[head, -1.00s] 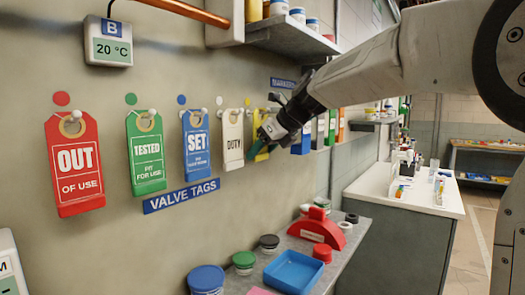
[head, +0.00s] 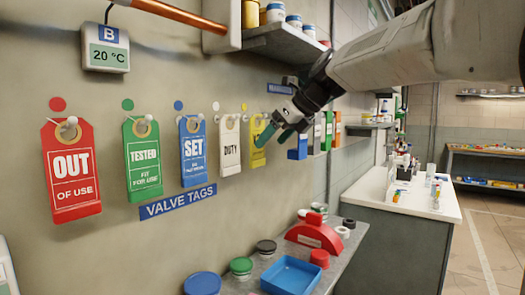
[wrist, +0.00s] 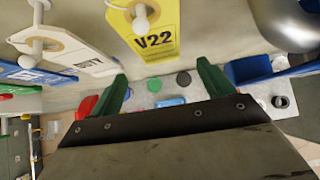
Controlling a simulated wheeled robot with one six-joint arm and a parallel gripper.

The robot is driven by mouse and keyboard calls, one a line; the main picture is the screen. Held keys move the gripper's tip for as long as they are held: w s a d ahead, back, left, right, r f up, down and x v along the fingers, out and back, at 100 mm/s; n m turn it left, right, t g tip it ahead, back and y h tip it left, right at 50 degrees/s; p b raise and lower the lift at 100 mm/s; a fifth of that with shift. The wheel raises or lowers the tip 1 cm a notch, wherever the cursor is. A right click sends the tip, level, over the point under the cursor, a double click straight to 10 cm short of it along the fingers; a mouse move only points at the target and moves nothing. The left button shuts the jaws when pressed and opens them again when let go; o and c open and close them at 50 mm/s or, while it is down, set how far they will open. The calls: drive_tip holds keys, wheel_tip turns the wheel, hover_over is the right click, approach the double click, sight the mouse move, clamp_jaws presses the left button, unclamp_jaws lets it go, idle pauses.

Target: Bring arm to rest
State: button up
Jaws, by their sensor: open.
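My gripper (head: 268,137) is raised in front of the wall, just beside the yellow tag (head: 258,140) in the head view. In the wrist view its two green fingers (wrist: 160,88) stand apart with nothing between them. The yellow tag, marked V22 (wrist: 155,38), hangs on a white peg beyond the fingertips. A gap seems to lie between tag and fingers, though its depth is hard to judge. My arm reaches in from the upper right of the head view.
White (head: 230,147), blue (head: 194,150), green (head: 142,158) and red (head: 71,170) tags hang to the left. Below is a bench with a blue tray (head: 291,275), lidded jars and a red stand (head: 314,236). A shelf (head: 285,42) juts out above. Floor is clear at right.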

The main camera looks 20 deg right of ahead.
drive_tip(key=s+f+n+g+h, duration=0.1)
drive_tip(key=s+f+n+g, duration=0.1)
drive_tip(key=s+f+n, duration=0.6)
drive_tip(key=s+d+f+n+g+h, duration=0.1)
drive_tip(key=s+f+n+g+h, duration=0.1)
drive_tip(key=s+f+n, duration=0.7)
drive_tip(key=s+d+f+n+g+h, duration=0.1)
drive_tip(key=s+f+n, duration=0.7)
drive_tip(key=s, duration=1.1)
drive_tip(key=n+h, duration=0.1)
drive_tip(key=n, duration=0.2)
drive_tip(key=shift+s+f+n+g, duration=0.15)
drive_tip(key=shift+s+n+g, duration=0.05)
drive_tip(key=shift+n+g, duration=0.2)
drive_tip(key=shift+c, duration=0.3)
